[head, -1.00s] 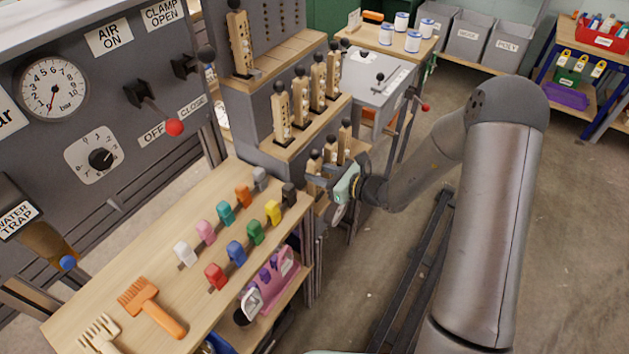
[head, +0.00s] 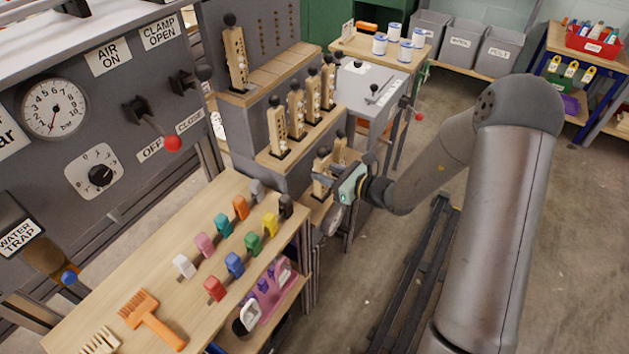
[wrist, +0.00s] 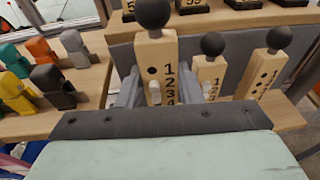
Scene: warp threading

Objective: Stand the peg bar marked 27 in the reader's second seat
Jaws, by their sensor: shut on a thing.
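My gripper (head: 324,182) is shut on a pale wooden peg bar (wrist: 155,68) with a black ball top, at the lowest shelf of the stepped rack. In the wrist view the fingers stand on either side of this bar; its face shows a column of numerals from 1 down and a white peg. Its lower end is hidden behind my gripper, so I cannot tell whether it touches the shelf. No 27 is readable on it. On the top ledge, a peg bar (head: 236,58) stands at the left end, with a bare wooden ledge (head: 285,70) to its right below a dotted panel.
Two more peg bars (wrist: 209,72) (wrist: 262,70) stand to the right of the held one. Several bars (head: 297,108) stand on the middle step. Coloured blocks (head: 235,263) and combs (head: 150,318) lie on the wooden bench at left.

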